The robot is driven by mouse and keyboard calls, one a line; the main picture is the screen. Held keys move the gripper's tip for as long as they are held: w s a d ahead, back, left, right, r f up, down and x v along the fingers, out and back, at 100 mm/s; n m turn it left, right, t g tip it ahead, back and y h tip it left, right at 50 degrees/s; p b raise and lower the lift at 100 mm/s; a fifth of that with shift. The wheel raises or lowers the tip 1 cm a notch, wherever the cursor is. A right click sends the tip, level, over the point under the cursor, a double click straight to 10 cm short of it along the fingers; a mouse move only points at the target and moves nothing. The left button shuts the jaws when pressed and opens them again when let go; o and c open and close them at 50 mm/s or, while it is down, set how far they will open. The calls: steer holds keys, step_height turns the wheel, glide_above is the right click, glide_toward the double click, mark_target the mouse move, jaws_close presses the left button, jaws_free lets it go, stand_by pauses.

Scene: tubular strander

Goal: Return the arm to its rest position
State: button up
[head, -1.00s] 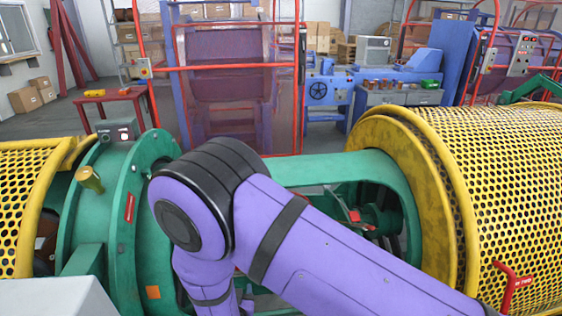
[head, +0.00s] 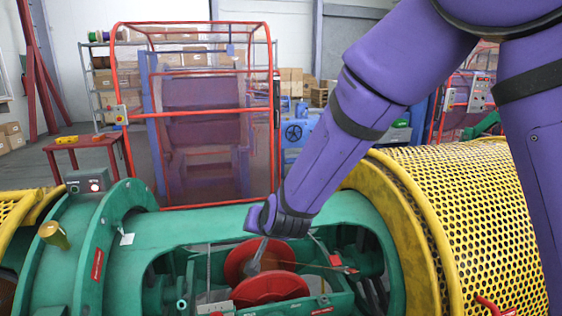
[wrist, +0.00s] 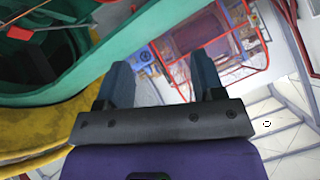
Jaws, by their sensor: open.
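My purple arm reaches in from the top right of the head view, bends at the upper edge and slopes down to the left. Its dark wrist end (head: 285,218) shows in front of the green machine's opening, with a red spool (head: 270,290) below it in the picture. In the wrist view my gripper (wrist: 162,62) has its two dark fingers wide apart with nothing between them. The fingers point past the green frame (wrist: 130,40) towards the red guard cage (wrist: 215,45) and the floor. The gap between wrist and machine cannot be judged.
The green strander frame (head: 185,230) and yellow perforated guard (head: 470,200) lie close around the arm. The red-framed cage (head: 195,110) stands behind, with a red table (head: 85,145) to its left. Open floor shows between table and machine.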

steer(key=s+d+r+n+g, duration=0.1)
steer(key=s+d+r, duration=0.3)
steer(key=d+r, duration=0.5)
steer(key=s+d+r+g, duration=0.1)
steer(key=s+d+r, duration=0.3)
steer(key=d+r, duration=0.5)
steer(key=s+d+r+g+h, duration=0.1)
steer(key=s+d+h, duration=0.3)
steer(key=s+d, duration=1.3)
steer(key=s+g, duration=0.1)
steer(key=s, duration=0.2)
steer(key=shift+c, duration=0.4)
